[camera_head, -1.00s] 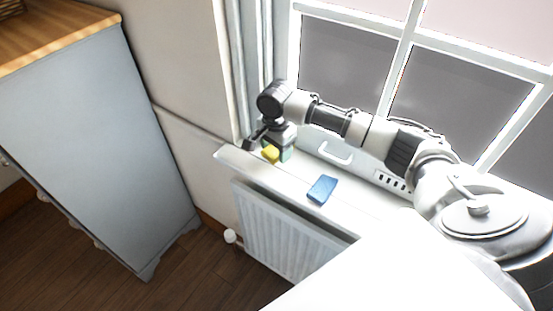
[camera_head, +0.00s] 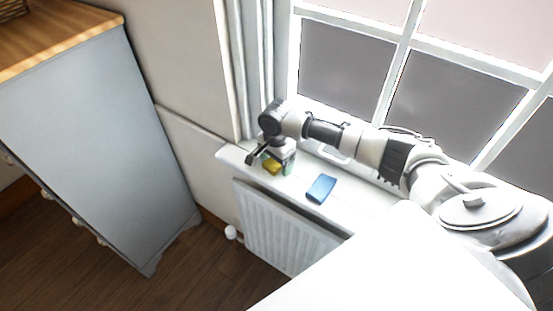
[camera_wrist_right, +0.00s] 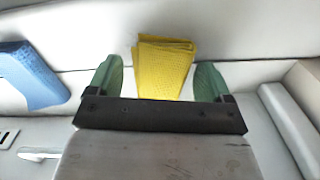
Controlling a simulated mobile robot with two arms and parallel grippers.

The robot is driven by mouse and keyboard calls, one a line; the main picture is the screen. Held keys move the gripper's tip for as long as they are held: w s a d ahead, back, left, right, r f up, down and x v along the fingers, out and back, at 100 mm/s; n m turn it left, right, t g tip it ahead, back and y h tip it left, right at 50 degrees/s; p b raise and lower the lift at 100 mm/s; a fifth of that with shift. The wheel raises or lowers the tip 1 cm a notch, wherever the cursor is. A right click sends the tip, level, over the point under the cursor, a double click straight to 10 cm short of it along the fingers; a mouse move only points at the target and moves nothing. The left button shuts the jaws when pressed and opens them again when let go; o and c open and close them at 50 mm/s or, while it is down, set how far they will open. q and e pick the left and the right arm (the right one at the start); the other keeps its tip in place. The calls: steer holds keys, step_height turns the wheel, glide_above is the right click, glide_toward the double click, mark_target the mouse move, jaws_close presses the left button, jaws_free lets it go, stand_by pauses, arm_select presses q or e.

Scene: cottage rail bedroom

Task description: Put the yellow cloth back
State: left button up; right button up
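The yellow cloth (camera_head: 271,166) lies folded on the white windowsill (camera_head: 362,203), near its left end. My right gripper (camera_head: 272,164) is lowered over it. In the right wrist view the yellow cloth (camera_wrist_right: 163,68) shows between the two green fingers of the right gripper (camera_wrist_right: 160,80), with a gap on each side. The fingers are open and not pressed on the cloth. The blue cloth (camera_head: 321,189) lies on the sill to the right; it also shows in the wrist view (camera_wrist_right: 32,76). My left gripper is not in view.
A white radiator (camera_head: 285,232) is under the sill. The window (camera_head: 398,55) rises behind my right arm. A grey-blue cabinet with a wooden top (camera_head: 100,140) stands at the left. A white surface (camera_head: 380,265) fills the lower right. The sill between the cloths is clear.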

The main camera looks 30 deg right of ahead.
steer(key=shift+f+b, duration=0.1)
steer(key=shift+b, duration=0.45)
steer(key=shift+f+b, duration=0.1)
steer(key=shift+b, duration=0.5)
step_height(320, 180, up, 11)
steer(key=shift+s+a+r+b, duration=0.15)
steer(key=shift+s+r+b, duration=0.05)
steer(key=shift+b, duration=0.2)
